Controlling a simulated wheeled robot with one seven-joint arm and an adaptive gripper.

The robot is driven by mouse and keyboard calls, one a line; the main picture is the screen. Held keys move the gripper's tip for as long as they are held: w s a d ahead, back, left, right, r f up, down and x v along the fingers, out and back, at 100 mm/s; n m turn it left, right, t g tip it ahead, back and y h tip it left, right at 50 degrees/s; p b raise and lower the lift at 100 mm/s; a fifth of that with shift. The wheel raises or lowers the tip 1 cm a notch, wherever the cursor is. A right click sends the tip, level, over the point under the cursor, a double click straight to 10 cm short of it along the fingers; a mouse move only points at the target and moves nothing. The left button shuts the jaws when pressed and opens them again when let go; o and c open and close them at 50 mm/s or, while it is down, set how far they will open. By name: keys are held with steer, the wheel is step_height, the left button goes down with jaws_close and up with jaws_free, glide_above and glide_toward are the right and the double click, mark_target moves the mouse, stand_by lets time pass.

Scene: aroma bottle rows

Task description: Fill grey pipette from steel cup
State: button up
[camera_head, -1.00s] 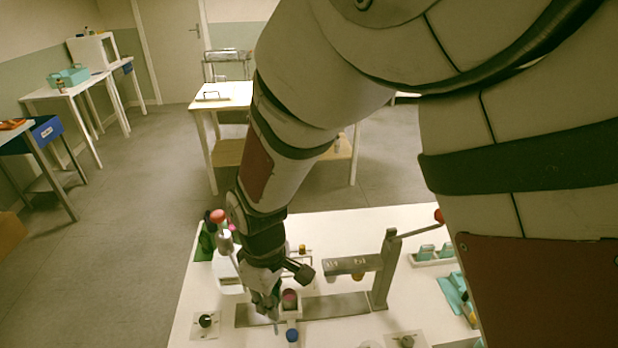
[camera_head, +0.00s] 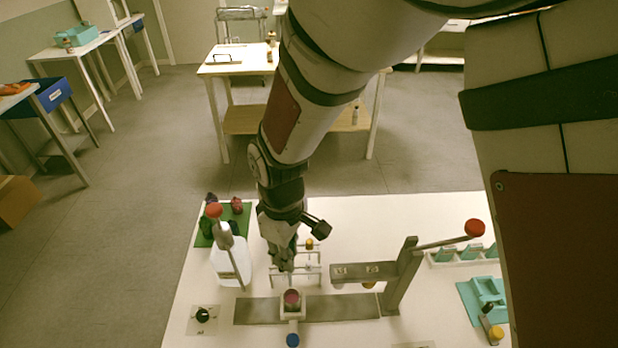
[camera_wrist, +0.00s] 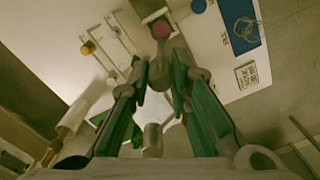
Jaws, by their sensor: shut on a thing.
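My gripper (camera_head: 284,266) points down over the white table, just behind a small white holder with a dark pink round top (camera_head: 291,298). In the wrist view my gripper's two green-padded fingers (camera_wrist: 160,72) close on a narrow grey thing, which looks like the grey pipette (camera_wrist: 162,68). Its lower end is hard to make out. A pink round top shows just beyond it (camera_wrist: 160,29).
A metal stand (camera_head: 402,275) with a red-knobbed lever rises further right. A dark knob plate (camera_head: 203,315) lies front left.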

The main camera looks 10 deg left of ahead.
mark_target(290, 284)
steer(key=shift+s+f+b, duration=0.1)
steer(key=shift+f+b, duration=1.9)
steer(key=shift+f, duration=3.45)
steer(key=shift+o, duration=0.3)
jaws_close()
steer(key=shift+c, duration=0.3)
jaws_free()
steer(key=shift+r, duration=0.1)
